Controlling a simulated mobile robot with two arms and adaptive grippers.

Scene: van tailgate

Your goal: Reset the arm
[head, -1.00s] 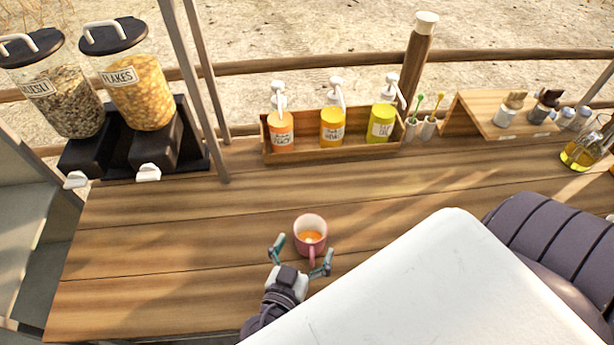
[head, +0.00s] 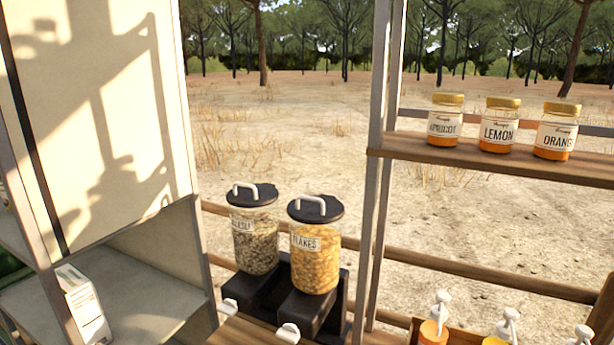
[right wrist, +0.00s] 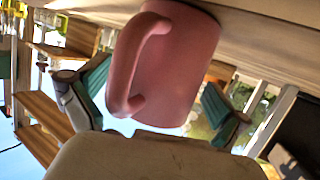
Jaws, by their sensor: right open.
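The pink mug (right wrist: 180,65) fills the middle of the right wrist view, its handle turned towards the camera. My right gripper (right wrist: 158,80) is open, with one teal-padded finger on each side of the mug. I cannot tell whether the fingers touch it. The inside of the mug is hidden in this view. Neither the mug nor either gripper shows in the head view.
Dispensers of muesli (head: 255,240) and flakes (head: 315,255) stand on the counter beside a metal post (head: 378,150). Jars (head: 499,125) line a wooden shelf (head: 480,155) at right. A cabinet (head: 130,290) holding a white carton (head: 83,305) is at left.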

